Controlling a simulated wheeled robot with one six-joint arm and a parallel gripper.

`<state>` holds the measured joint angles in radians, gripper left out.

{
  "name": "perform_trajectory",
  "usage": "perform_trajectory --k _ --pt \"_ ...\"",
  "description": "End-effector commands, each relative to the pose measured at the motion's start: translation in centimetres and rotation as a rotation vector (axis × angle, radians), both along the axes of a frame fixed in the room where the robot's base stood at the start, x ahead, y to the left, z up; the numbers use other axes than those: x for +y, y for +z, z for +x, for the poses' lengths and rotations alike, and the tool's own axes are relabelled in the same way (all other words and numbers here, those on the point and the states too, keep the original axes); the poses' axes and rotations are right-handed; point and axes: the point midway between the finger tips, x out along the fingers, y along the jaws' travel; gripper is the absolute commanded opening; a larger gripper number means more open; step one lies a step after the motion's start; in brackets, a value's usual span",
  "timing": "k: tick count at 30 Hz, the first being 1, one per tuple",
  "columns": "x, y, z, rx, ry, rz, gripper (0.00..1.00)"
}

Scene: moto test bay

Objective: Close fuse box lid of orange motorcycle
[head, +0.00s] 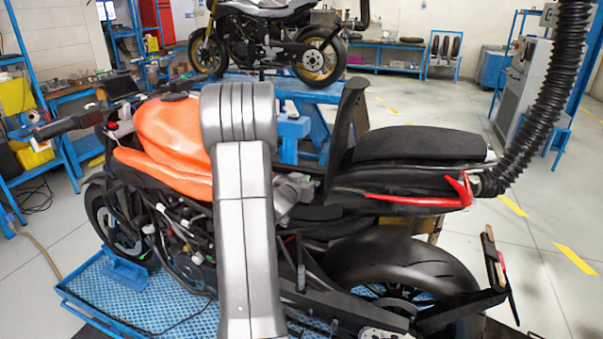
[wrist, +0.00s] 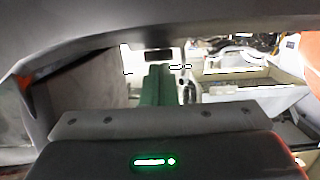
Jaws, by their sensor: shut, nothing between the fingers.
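The orange motorcycle (head: 172,130) stands side-on in the head view, its tank to the left and its black tail seat to the right. A black panel (head: 350,115) stands upright just ahead of the tail seat. It looks like the raised fuse box lid, but I cannot be sure. The fuse box itself cannot be made out. My grey arm hides the middle of the motorcycle. My gripper (wrist: 153,122) shows in the wrist view as a dark body with a green light. It is shut and empty; its fingertips are not clear. A dark panel (wrist: 90,95) fills the left of that view, close by.
The motorcycle stands on a blue platform (head: 85,285). A black corrugated hose (head: 545,100) hangs at the right, ending near the tail. A second motorcycle (head: 265,40) stands on a blue stand behind. The floor (head: 560,220) at the right is mostly clear.

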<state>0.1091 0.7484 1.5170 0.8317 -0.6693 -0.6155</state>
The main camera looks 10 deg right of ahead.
Motion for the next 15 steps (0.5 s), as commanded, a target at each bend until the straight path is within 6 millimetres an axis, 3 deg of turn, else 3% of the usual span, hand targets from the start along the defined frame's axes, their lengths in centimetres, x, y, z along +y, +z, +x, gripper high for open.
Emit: perform_trajectory --k 15 --pt "-1.3 -1.5 1.8 -0.003 0.0 -0.002 0.0"
